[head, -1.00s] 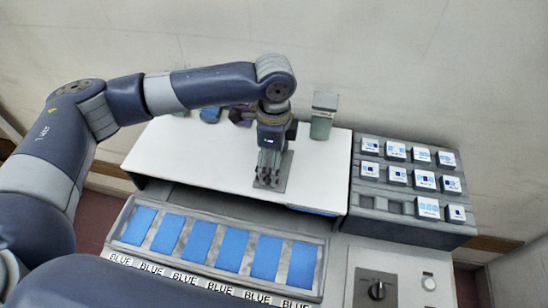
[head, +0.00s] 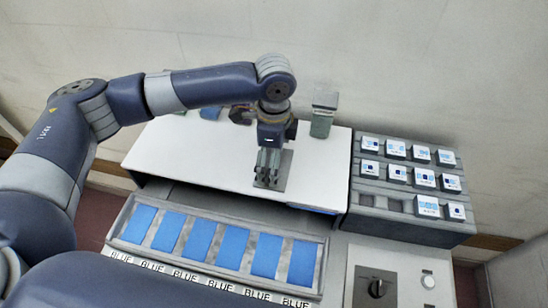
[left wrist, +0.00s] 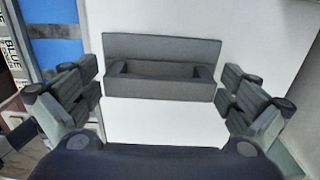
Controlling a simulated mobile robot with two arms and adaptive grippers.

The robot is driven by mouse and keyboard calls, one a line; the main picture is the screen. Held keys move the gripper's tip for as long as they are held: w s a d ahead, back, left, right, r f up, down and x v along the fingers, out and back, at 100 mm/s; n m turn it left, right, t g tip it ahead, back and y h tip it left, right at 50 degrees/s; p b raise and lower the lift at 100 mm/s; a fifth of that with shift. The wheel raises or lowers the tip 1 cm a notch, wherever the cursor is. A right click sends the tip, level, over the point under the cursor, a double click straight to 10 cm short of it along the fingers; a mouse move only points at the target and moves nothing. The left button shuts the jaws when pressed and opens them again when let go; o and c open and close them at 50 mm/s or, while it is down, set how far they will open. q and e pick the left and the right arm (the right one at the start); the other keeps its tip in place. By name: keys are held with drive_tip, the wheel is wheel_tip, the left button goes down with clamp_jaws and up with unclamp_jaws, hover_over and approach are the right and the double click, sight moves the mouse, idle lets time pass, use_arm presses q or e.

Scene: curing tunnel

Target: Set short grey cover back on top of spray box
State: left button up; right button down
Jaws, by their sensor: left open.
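A grey piece, which looks like the short grey cover (left wrist: 160,87), lies on the white top (head: 190,155). It has a flat plate and a raised bar with a gap behind it. In the head view the cover (head: 286,172) shows partly behind my left gripper (head: 268,182). My left gripper (left wrist: 160,103) is open and empty, its fingers on either side of the cover with white gaps between. I cannot tell how high the fingertips are above the top. I cannot tell which part is the spray box. My right gripper is not in view.
A grey-green container (head: 322,117) stands at the back right of the white top. A blue item (head: 210,113) is at the back. A rack of labelled blocks (head: 410,178) is on the right. Blue panels (head: 233,248) line the front. The white top's left side is clear.

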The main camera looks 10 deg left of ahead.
use_arm(q)
wheel_tip(320, 180, up, 12)
drive_tip(key=shift+f, duration=0.15)
idle(0.6)
